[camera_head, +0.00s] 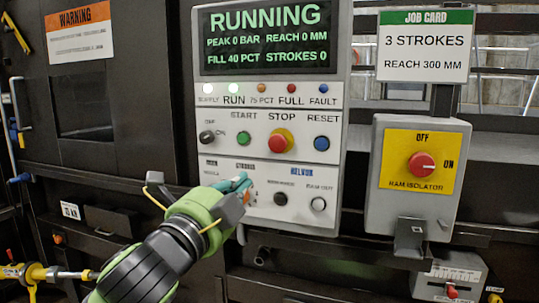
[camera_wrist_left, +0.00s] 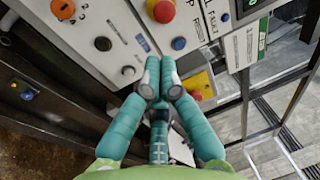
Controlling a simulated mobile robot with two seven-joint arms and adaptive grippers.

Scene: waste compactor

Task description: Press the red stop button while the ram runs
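The red stop button (camera_head: 280,141) sits on a yellow collar in the middle of the white control panel (camera_head: 328,115). It also shows at the top of the left wrist view (camera_wrist_left: 161,11). My left gripper (camera_head: 243,183) is in front of the panel's lower part, below and left of the stop button and apart from it. In the left wrist view its teal fingertips (camera_wrist_left: 159,72) are drawn together with nothing between them. The screen (camera_head: 268,38) reads RUNNING, reach 0 mm, strokes 0. The ram itself is not visible. My right gripper is not in view.
The green start button (camera_head: 243,139) is left of stop; the blue reset button (camera_head: 321,144) is right. A black knob (camera_head: 280,198) and a silver-ringed one (camera_head: 318,204) are below. The ram isolator box (camera_head: 383,212) with its red knob (camera_head: 421,164) stands right of the panel.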

